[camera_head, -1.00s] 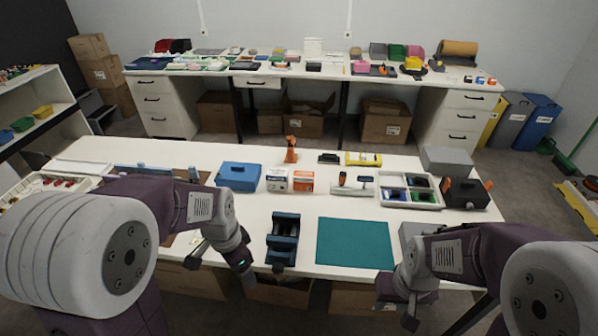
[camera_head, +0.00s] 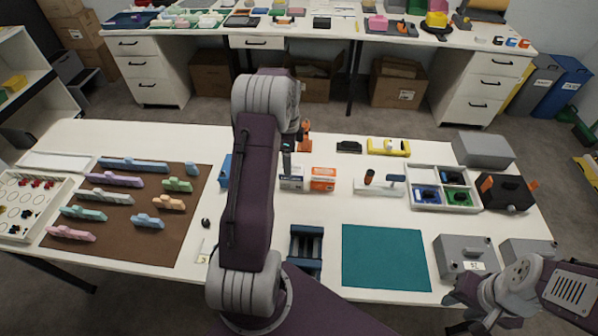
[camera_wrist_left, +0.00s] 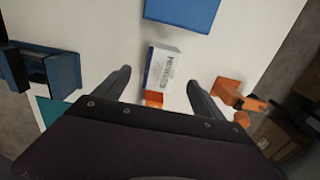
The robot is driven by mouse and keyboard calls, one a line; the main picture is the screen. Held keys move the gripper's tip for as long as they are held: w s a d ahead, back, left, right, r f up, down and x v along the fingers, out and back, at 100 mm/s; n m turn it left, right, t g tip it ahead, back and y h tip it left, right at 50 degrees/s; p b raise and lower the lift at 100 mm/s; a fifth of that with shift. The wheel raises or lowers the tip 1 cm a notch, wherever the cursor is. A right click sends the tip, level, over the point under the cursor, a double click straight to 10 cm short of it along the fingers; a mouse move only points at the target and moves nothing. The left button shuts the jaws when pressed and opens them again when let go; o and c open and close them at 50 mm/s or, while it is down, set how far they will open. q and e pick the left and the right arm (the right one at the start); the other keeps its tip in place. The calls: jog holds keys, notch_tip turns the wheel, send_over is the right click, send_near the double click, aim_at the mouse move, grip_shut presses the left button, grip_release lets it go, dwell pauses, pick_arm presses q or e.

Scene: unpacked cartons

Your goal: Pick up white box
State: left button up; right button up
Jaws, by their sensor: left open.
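The white box (camera_head: 291,183), with dark lettering, stands on the table between a blue case and an orange-and-white box (camera_head: 322,179). In the left wrist view the white box (camera_wrist_left: 162,66) lies ahead of and between the fingers. My left gripper (camera_head: 293,150) is above the box's far side, open and empty; its two fingers are spread in the wrist view (camera_wrist_left: 158,80). The arm hides part of the table. My right gripper (camera_head: 467,312) is low at the table's front right; its finger gap is unclear.
The blue case (camera_head: 224,172) is partly hidden by my left arm. An orange tool (camera_head: 306,134) stands behind the boxes. A divided tray (camera_head: 443,188) and dark toolbox (camera_head: 507,193) are to the right. The teal mat (camera_head: 385,258) is bare.

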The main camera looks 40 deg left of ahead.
pick_arm(q)
jog(key=shift+s+d+f, duration=0.1)
jog(key=shift+f, duration=0.3)
jog(key=f, duration=0.2)
jog(key=w+f, duration=0.1)
jog(key=shift+a+f, duration=0.3)
jog(key=shift+f, duration=0.05)
jog(key=f, duration=0.3)
jog(key=f+p, duration=0.1)
jog(key=shift+s+d+f, duration=0.15)
jog(key=shift+d+f, duration=0.15)
jog(key=shift+f, duration=0.25)
jog(key=c, duration=1.6)
jog(key=shift+o, duration=0.2)
notch_tip(320, 180, up, 10)
jog(key=shift+r, duration=0.15)
